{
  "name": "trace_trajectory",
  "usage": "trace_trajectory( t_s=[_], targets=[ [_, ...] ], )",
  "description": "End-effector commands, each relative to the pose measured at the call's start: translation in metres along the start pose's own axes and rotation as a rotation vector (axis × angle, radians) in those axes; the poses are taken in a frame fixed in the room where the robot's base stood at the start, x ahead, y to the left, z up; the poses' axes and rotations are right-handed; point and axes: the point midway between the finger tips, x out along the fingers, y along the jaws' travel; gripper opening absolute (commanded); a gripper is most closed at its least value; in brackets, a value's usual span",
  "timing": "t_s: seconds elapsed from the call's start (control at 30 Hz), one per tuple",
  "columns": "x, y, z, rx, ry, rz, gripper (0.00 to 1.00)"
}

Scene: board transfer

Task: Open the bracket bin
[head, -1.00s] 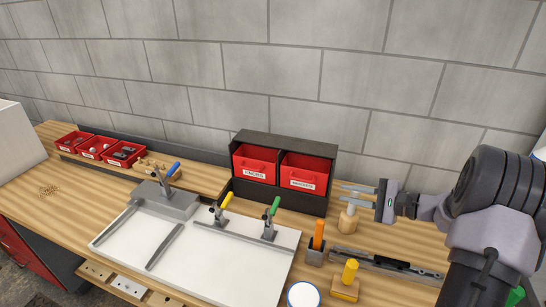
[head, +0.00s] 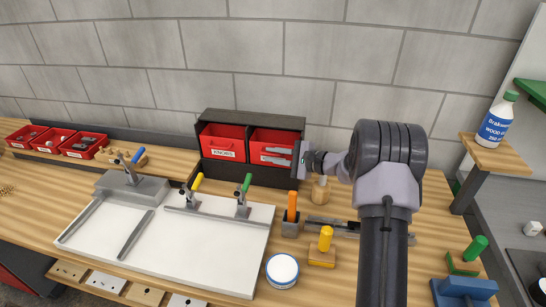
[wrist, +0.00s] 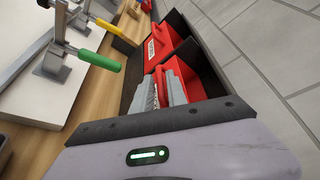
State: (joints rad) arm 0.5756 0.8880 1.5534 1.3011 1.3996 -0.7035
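Two red bins sit side by side in a dark cabinet (head: 250,116) against the wall. The left one, the knobs bin (head: 222,142), has a readable label.
A white board (head: 160,245) with clamps lies left of the cabinet. An orange-handled tool in a holder (head: 291,215), a yellow-knobbed block (head: 322,250) and a round white-lidded tin (head: 282,270) stand in front. Small red trays (head: 84,145) are at far left.

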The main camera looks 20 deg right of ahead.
Motion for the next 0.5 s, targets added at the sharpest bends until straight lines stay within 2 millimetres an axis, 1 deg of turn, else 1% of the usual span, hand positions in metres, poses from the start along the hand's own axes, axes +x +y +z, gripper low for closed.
trace_trajectory(
  t_s=[0.1,0.3,0.4,0.5],
  targets=[
    [0.0035,-0.0003,0.0001,0.0,0.0,-0.001,0.18],
    [0.0035,-0.0003,0.0002,0.0,0.0,0.0,0.18],
    [0.0035,-0.0002,0.0002,0.0,0.0,0.0,0.0],
    [0.0034,-0.0001,0.0001,0.0,0.0,0.0,0.0]
  ],
)
